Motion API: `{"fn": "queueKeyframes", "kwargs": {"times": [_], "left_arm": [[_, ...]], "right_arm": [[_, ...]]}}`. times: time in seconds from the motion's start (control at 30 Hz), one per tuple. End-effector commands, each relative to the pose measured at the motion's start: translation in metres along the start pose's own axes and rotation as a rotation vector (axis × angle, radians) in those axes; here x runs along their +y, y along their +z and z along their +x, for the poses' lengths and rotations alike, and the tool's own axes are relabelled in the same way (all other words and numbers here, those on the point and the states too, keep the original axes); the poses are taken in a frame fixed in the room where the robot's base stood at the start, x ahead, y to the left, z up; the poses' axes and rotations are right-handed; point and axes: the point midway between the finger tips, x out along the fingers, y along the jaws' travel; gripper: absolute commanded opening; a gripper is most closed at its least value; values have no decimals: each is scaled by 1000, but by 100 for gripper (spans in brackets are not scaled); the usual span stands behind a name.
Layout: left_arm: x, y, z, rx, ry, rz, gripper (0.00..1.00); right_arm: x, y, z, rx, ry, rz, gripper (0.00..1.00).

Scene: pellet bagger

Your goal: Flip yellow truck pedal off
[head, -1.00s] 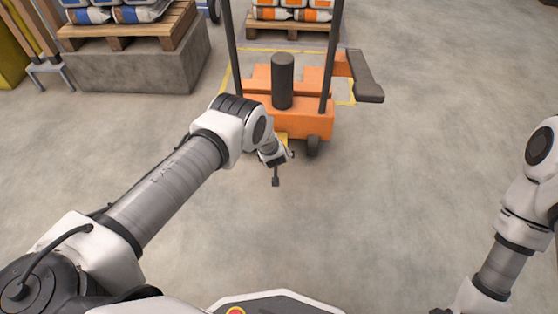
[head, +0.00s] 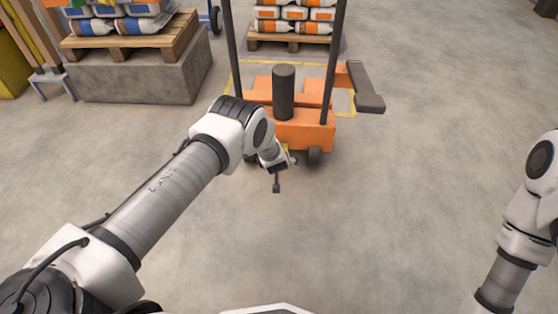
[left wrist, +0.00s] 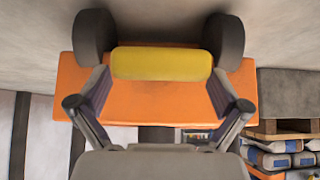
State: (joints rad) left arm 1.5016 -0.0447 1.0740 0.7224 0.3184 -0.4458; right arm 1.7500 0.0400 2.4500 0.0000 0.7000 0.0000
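The yellow pedal (left wrist: 161,63) is a wide, rounded bar at the orange truck's base (left wrist: 180,100) in the left wrist view, between two dark wheels. My left gripper (left wrist: 160,82) is open, with one finger at each end of the pedal; I cannot tell whether they touch it. In the head view the orange truck (head: 305,131) stands ahead, and my left gripper (head: 276,172) is low at its near side. My arm hides most of the pedal there. My right arm comes in at the right, but its gripper is outside the picture.
A concrete block (head: 140,76) with a pallet of bags stands at the back left. Another loaded pallet (head: 290,40) is behind the truck. The floor at the front and right is clear.

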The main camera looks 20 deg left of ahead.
Motion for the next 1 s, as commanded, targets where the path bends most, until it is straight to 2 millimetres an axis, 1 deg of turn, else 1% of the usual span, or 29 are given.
{"fn": "queueKeyframes", "kwargs": {"times": [0.17, 0.27, 0.37, 0.47, 0.6, 0.7, 0.83, 1.0], "left_arm": [[0, 1, -1, -2, 0, 0, 100], [0, 0, -7, -2, -1, 1, 100], [0, 1, -22, -4, -1, 2, 100], [0, 0, -46, -3, 0, 2, 100], [0, 0, -82, -3, 0, 2, 100], [0, 0, -103, -2, 0, 2, 100], [0, 1, -117, -2, 0, 1, 100], [0, 1, -120, -1, 0, -1, 100]], "right_arm": [[0, 0, 0, 0, 0, 0, 0], [0, 0, 0, 0, 0, 0, 0], [0, 0, 0, 0, 0, 0, 0], [0, 0, 0, 0, 0, 0, 0], [0, 0, 0, 0, 0, 0, 0], [0, 0, 0, 0, 0, 0, 0], [0, 0, 0, 0, 0, 0, 0], [0, 0, 0, 0, 0, 0, 0]]}}
